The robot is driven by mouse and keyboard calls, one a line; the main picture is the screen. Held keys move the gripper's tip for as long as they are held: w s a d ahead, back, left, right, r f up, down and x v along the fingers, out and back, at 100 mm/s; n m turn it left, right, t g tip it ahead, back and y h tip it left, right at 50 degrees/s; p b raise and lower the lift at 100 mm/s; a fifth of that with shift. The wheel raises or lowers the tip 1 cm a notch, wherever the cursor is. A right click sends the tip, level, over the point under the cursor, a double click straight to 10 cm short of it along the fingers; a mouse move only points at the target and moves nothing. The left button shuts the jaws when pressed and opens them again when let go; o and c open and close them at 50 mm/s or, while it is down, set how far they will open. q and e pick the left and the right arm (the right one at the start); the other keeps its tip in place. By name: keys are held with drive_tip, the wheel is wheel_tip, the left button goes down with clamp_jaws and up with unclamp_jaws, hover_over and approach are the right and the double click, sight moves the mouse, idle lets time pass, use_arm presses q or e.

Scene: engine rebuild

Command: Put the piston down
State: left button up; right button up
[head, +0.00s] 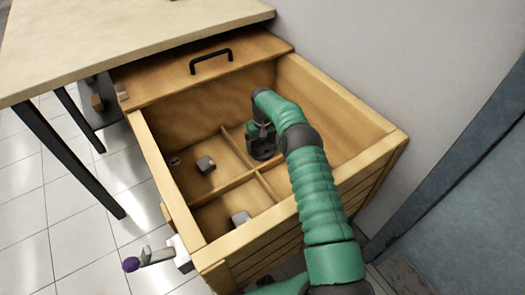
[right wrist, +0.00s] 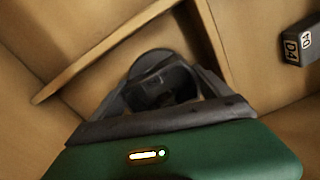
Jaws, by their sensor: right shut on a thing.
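My right gripper (head: 262,140) reaches down into the wooden crate (head: 168,180), close to where its inner dividers (head: 240,180) cross. It is shut on the piston, a dark, round-topped part that shows between the fingers in the right wrist view (right wrist: 153,64). In the head view the piston (head: 264,153) is a small dark shape under the gripper, partly covered by it. I cannot tell whether it touches the crate floor. My left gripper is not in view.
A grey block (head: 205,165) lies in the far left compartment and another (head: 240,217) in the near one. A block marked D4 (right wrist: 300,42) shows in the right wrist view. A table (head: 120,30) stands at the upper left. A wall rises behind the crate's right side.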

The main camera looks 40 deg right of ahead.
drive_tip(key=shift+a, duration=0.4)
drive_tip(key=o, duration=1.6)
drive_tip(key=shift+o, duration=1)
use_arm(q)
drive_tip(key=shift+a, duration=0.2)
use_arm(e)
drive_tip(key=shift+d+f, duration=0.1)
drive_tip(key=shift+d, duration=0.05)
